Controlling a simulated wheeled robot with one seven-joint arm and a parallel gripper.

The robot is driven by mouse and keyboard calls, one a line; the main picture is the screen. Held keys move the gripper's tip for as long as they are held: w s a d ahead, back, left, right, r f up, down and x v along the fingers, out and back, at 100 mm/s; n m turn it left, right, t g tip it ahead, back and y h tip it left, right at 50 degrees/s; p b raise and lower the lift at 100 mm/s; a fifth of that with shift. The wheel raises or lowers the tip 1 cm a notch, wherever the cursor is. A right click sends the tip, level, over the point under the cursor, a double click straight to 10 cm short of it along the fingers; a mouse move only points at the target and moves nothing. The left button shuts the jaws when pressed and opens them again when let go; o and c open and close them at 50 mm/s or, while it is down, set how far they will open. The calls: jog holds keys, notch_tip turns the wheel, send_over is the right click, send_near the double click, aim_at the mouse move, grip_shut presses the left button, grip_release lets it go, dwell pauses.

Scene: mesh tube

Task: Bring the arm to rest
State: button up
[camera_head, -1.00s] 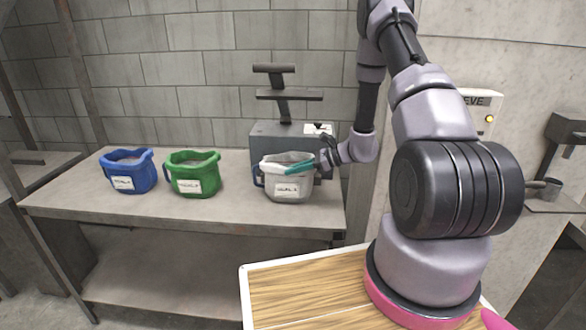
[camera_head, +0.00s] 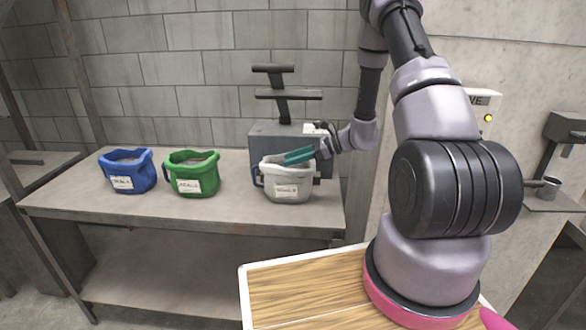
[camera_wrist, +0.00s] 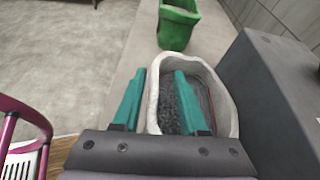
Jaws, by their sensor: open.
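My gripper (camera_head: 298,155) has teal fingers and is just over the rim of a light grey container (camera_head: 288,192) with a paper label. Dark grainy material (camera_wrist: 171,105) shows inside the container. I cannot tell whether the fingers touch the rim. My arm reaches across from the right.
A green container (camera_head: 192,175) and a blue container (camera_head: 127,172) stand left on the grey bench (camera_head: 225,215). A grey machine (camera_head: 262,140) with dark bars stands right behind the grey container. A control box (camera_head: 487,118) is on the wall.

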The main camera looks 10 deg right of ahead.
notch_tip(320, 180, up, 6)
jog(key=shift+f, duration=0.25)
jog(key=s+a+r+n+g+h, duration=0.25)
jog(key=s+r+n, duration=0.7)
jog(key=r, duration=0.65)
jog(key=s+d+r+n+t+h, duration=0.2)
jog(key=s+r, duration=0.4)
jog(key=s, duration=0.3)
jog(key=s+d+r+n+t+h, duration=0.3)
jog(key=s+d+r+n+h, duration=0.2)
jog(key=s, duration=0.4)
jog(key=shift+d+r+h, duration=0.2)
jog(key=shift+r+h, duration=0.45)
jog(key=shift+r, duration=0.15)
